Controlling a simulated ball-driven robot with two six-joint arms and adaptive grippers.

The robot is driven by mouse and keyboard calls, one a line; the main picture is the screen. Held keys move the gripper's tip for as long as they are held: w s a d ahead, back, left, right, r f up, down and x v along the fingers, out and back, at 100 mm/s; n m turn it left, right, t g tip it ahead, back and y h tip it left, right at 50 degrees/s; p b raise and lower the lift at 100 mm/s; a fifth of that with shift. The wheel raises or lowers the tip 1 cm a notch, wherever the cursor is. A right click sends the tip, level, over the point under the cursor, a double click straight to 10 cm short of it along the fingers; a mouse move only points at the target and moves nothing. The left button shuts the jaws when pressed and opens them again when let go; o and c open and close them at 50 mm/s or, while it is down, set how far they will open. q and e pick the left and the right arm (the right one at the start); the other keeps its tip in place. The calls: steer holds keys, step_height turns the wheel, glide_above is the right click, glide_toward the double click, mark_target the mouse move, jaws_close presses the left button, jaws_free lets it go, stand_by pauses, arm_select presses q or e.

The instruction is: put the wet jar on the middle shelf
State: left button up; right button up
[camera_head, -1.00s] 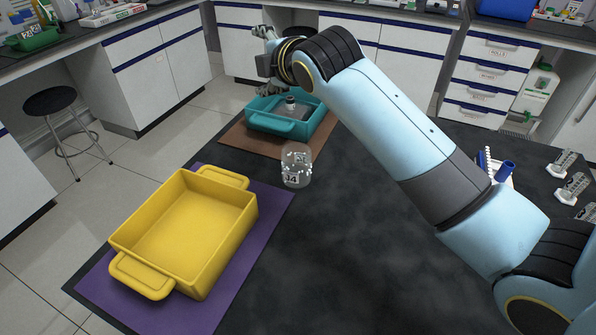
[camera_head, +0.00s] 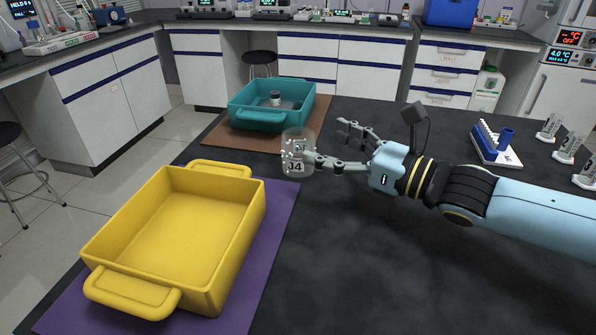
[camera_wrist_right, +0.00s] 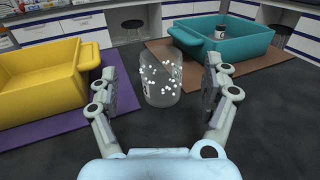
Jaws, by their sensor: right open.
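A clear glass jar (camera_head: 298,158) with a "J4" label and white droplet-like spots stands upright on the dark table, right of the purple mat. My right gripper (camera_head: 328,144) is open and low over the table, its fingers pointing left toward the jar. In the right wrist view the jar (camera_wrist_right: 161,80) stands ahead and roughly centred between the two spread fingers (camera_wrist_right: 160,75), with gaps on both sides. My left gripper is out of view. No middle shelf can be made out in these frames.
A yellow tray (camera_head: 240,235) sits on a purple mat (camera_head: 280,215) at left. A teal tray (camera_head: 250,118) with a small dark-and-white container (camera_head: 275,98) stands on a brown mat behind the jar. A tube rack (camera_head: 497,150) is at right. The front table is clear.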

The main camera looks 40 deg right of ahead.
mark_target(312, 150)
step_height(312, 150, down, 3)
steer(key=shift+f+b, duration=0.1)
steer(key=shift+b, duration=0.35)
steer(key=shift+w+f, duration=0.1)
steer(key=shift+w, duration=0.15)
steer(key=shift+w+a, duration=0.15)
steer(key=shift+w, duration=0.2)
steer(key=shift+w+a+r+b, duration=0.2)
steer(key=shift+w+b, duration=0.15)
steer(key=shift+w, duration=0.25)
steer(key=shift+w+r, duration=0.15)
steer(key=shift+w, duration=0.2)
steer(key=p+x, duration=0.2)
steer(key=x, duration=0.1)
steer(key=shift+a+r, duration=0.1)
steer(key=shift+w+a, duration=0.15)
steer(key=shift+w, duration=0.3)
steer(key=shift+w+f, duration=0.15)
steer(key=shift+f, duration=0.05)
steer(key=c, duration=1.4)
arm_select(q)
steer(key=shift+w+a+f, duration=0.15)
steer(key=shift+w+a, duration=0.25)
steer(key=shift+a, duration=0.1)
arm_select(e)
steer(key=shift+r, duration=0.15)
